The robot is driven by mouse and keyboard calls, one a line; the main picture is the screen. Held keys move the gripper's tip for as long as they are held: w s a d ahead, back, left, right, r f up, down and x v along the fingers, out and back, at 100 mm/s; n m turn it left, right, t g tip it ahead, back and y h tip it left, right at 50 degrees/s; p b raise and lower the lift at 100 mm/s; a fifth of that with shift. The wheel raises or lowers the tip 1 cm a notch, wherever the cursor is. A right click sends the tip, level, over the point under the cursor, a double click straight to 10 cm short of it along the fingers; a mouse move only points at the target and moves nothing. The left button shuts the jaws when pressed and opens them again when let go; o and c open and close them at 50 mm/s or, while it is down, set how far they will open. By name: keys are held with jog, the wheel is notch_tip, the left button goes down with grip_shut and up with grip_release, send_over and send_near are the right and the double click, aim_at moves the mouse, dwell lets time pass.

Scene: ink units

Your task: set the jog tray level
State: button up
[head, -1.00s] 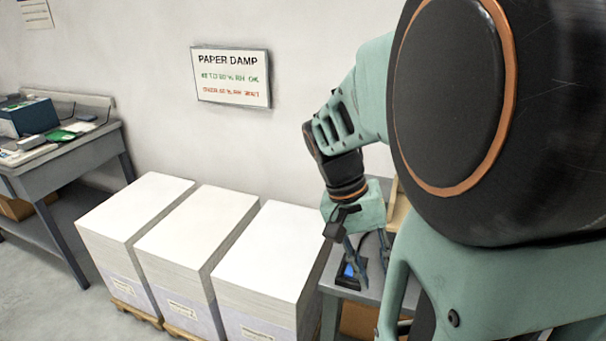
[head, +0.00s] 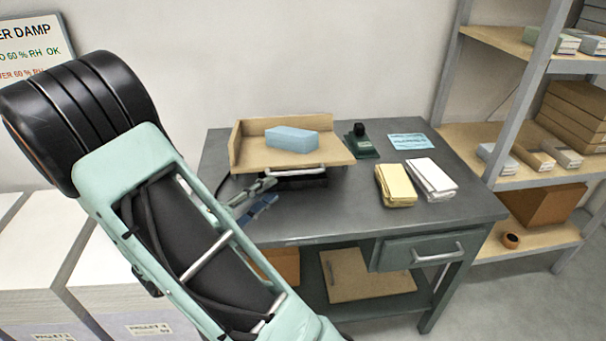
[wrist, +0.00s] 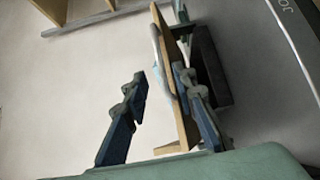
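The jog tray (head: 245,160) is a wooden board with low walls at its back and left, on a black base (head: 300,183) on the grey bench. A blue block (head: 292,139) lies on it. A metal handle (head: 292,171) runs along its front edge. I cannot tell how far the tray tilts. My gripper (head: 268,191) is at the tray's front left. In the wrist view my gripper (wrist: 160,74) is open, one finger each side of the tray's edge board (wrist: 172,85) and handle (wrist: 158,48); neither is clamped. Contact is unclear.
On the bench stand a dark green device (head: 360,142), a blue card (head: 411,141), a yellow stack (head: 396,185) and a white stack (head: 431,178). A shelf rack (head: 470,90) is at the right. Paper stacks (head: 30,250) stand left. The bench's front right is clear.

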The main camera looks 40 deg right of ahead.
aim_at(292, 174)
jog(key=x, duration=1)
jog(key=shift+d, duration=0.1)
jog(key=shift+c, duration=0.5)
grip_shut()
